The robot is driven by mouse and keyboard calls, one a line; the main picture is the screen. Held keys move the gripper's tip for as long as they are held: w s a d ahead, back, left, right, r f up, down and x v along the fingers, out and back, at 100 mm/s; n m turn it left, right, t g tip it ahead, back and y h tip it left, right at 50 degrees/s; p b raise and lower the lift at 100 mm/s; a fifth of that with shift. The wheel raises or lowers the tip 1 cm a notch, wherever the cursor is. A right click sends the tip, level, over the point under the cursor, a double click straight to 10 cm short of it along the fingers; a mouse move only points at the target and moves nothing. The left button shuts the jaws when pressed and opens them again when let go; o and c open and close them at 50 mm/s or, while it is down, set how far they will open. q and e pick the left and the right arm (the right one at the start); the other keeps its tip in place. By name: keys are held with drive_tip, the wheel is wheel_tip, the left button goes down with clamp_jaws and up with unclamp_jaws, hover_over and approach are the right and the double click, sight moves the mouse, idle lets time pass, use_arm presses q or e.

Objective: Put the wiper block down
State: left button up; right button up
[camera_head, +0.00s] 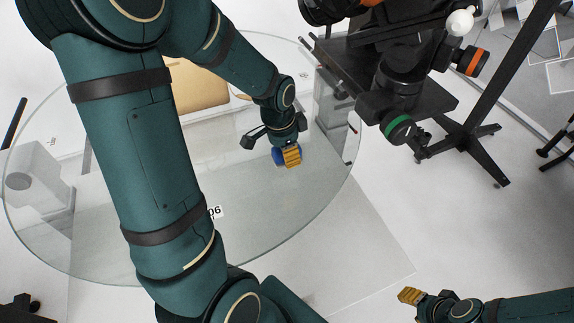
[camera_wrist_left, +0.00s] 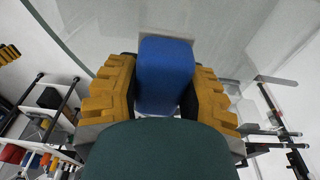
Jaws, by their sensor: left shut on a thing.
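The blue wiper block (camera_wrist_left: 165,72) sits between the two yellow ribbed fingers of my left gripper (camera_wrist_left: 165,95) in the left wrist view. The fingers are shut on its two sides. In the head view, the left gripper (camera_head: 289,156) points down over the right part of the round glass turntable (camera_head: 300,205). A bit of the blue block (camera_head: 278,157) shows beside the yellow fingers. I cannot tell whether the block touches the glass. My right gripper (camera_head: 410,296) is at the lower right, away from the turntable; its finger gap does not show clearly.
A tan box (camera_head: 198,84) lies at the back of the turntable, partly behind my arm. A dark machine on a stand (camera_head: 400,85) stands close beyond the right rim. The glass in front of the block is clear.

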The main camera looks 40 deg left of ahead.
sight(287, 171)
use_arm(q)
wheel_tip(287, 171, down, 4)
drive_tip(key=shift+f+b, duration=0.25)
drive_tip(key=shift+b, duration=0.1)
drive_tip(key=shift+f, duration=0.3)
drive_tip(key=shift+f, duration=0.1)
drive_tip(key=o, duration=1.1)
drive_tip(key=shift+o, duration=0.2)
